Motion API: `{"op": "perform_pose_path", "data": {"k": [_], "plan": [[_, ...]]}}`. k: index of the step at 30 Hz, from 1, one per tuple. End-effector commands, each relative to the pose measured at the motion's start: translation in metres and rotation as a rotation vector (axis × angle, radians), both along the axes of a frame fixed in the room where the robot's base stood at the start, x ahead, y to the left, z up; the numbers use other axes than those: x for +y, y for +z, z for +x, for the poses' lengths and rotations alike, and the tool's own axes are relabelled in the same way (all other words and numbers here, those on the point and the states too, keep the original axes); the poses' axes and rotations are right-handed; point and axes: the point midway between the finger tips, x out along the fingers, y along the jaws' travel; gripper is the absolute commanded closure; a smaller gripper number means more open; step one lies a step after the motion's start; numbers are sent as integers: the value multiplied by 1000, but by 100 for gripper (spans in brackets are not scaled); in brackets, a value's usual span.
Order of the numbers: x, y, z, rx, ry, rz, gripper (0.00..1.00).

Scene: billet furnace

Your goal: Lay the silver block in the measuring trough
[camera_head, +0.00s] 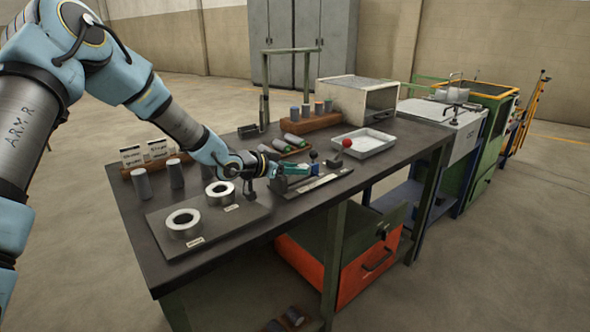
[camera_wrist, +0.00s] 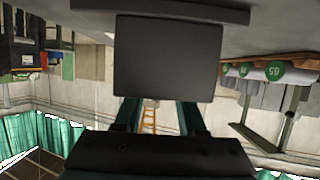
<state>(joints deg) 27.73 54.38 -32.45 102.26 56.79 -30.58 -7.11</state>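My gripper (camera_head: 300,170) reaches low over the measuring trough (camera_head: 322,184), a long narrow metal fixture near the bench's front edge. In the wrist view the teal fingers of my gripper (camera_wrist: 160,115) stand apart, with background showing between their visible lengths. A dark square face (camera_wrist: 168,57) covers their tips; it looks like part of the fixture, but I cannot be sure. I cannot make out a silver block in the fingers or in the trough. Several plain grey cylinders (camera_head: 176,173) stand at the bench's left; I cannot tell whether one is the block.
Two thick rings lie on a dark plate (camera_head: 240,223) at left. A wooden rack (camera_head: 290,152) with green-ended cylinders stands behind my gripper. A metal box (camera_head: 357,97) stands behind.

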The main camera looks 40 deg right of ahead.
Motion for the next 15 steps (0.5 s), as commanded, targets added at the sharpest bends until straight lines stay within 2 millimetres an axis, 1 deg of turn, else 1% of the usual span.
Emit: {"op": "perform_pose_path", "data": {"k": [1, 8, 9, 15], "plan": [[0, 1, 0, -1, 0, -1, 55], [0, 0, 0, 0, 0, 1, 29], [0, 0, 0, 0, 0, 1, 28], [1, -2, 0, 1, 1, 6, 28]]}}
